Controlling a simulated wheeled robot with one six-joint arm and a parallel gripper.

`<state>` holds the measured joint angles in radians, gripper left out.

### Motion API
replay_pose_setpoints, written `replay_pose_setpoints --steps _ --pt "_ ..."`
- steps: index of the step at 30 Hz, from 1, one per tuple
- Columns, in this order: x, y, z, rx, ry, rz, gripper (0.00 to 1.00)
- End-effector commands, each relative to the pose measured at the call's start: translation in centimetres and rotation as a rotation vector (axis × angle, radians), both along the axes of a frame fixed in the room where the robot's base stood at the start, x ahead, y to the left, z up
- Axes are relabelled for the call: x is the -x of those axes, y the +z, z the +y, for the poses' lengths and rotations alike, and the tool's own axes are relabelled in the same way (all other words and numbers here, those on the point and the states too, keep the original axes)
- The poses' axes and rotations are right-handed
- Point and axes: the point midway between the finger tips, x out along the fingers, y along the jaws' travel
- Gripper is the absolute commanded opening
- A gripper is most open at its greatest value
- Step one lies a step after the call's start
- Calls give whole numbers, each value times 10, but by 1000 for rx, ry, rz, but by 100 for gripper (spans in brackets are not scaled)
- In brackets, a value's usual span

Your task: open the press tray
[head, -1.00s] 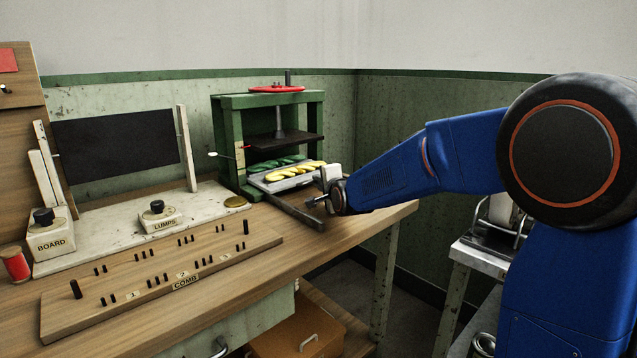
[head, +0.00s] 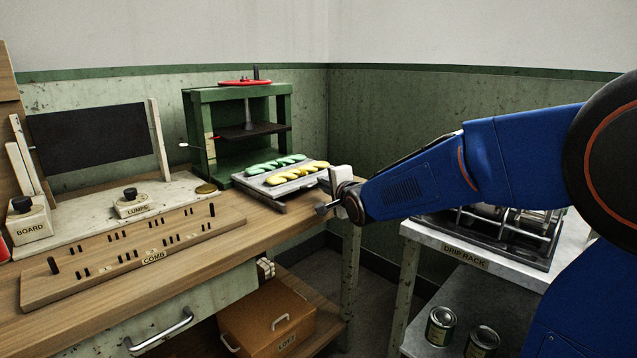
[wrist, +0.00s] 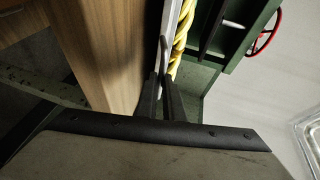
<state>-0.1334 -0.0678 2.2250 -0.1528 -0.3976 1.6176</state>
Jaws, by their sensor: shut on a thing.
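The press (head: 198,135) is a green frame with a red handwheel (head: 238,82) and a dark plate (head: 252,131) raised inside. Its grey press tray (head: 262,191) stands well out of the frame at the front, carrying a green skein (head: 275,163) and a yellow skein (head: 296,174). My gripper (head: 330,195) is at the tray's front right end. In the wrist view my gripper's dark fingers (wrist: 161,90) are shut at the tray's edge (wrist: 169,30), beside the yellow skein (wrist: 183,35). The exact part gripped is hard to see.
A wooden comb board (head: 130,255) with pegs and a pale stand with a black panel (head: 88,138) fill the bench's left. A drip rack table (head: 465,262) stands at right. A floor gap lies between it and the bench.

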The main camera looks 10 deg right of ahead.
Motion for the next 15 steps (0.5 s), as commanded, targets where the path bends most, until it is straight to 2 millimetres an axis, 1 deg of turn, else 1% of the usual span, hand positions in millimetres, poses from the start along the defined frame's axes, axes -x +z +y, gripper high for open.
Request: replay_pose_setpoints --steps 11,12,14,15 --pt "2 -2 -1 2 0 3 0" --pt "2 -2 -1 2 0 3 12" --pt "2 -1 -1 1 0 2 26" --pt "2 -1 -1 0 0 2 26"
